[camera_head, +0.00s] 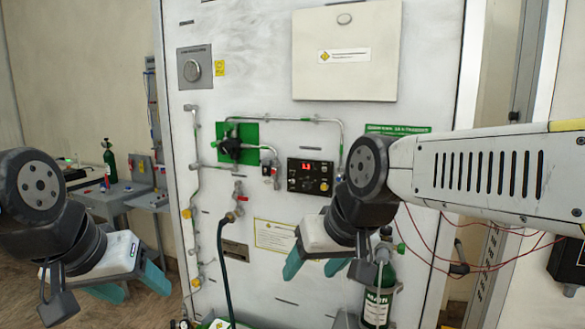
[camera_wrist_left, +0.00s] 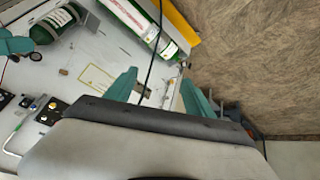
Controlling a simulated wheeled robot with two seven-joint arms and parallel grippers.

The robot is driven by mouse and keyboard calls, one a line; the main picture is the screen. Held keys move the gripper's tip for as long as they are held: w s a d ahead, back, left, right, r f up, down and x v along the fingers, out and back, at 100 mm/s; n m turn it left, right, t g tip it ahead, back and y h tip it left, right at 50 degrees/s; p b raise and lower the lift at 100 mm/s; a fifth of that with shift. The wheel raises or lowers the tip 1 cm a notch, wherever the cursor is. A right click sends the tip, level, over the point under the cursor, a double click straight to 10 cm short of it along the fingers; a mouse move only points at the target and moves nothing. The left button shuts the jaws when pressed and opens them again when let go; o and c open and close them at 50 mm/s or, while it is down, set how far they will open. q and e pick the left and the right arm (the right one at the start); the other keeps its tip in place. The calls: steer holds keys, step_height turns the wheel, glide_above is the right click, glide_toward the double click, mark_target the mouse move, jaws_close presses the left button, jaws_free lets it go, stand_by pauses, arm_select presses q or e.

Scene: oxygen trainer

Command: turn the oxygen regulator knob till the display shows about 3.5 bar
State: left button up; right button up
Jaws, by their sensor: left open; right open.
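A black regulator knob (camera_head: 232,145) sits on a green plate on the white wall panel, upper middle in the head view. A black box with a lit red display (camera_head: 310,176) is to its right; the digits are too small to read surely. My left gripper (camera_head: 131,285) is open and empty, low at the left, in front of the panel's left side and well apart from the knob. In the left wrist view, its two teal fingers (camera_wrist_left: 158,92) are spread with nothing between them. My right gripper (camera_head: 314,267) is open and empty, below the display box.
Pipes and valves run around the knob, and a dark hose (camera_head: 226,255) hangs below it. A green bottle (camera_head: 378,295) stands at the panel's lower right, near my right gripper. A grey side table (camera_head: 120,193) stands at the left. A white cover (camera_head: 347,50) is above.

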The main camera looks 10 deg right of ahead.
stand_by(0.5)
arm_select(q)
steer(key=w+a+r+t+y, duration=0.1)
steer(key=w+r, duration=0.1)
steer(key=w, duration=0.4)
steer(key=w+a+r+t+y, duration=0.1)
steer(key=w+a+r+t, duration=0.1)
steer(key=w, duration=0.4)
steer(key=m+t+h, duration=0.5)
steer(key=m+h, duration=0.2)
steer(key=h, duration=0.3)
glide_toward(224, 147)
steer(key=x, duration=0.9)
steer(key=shift+w+d+f, duration=0.1)
steer(key=shift+w, duration=0.05)
steer(key=shift+c, duration=0.2)
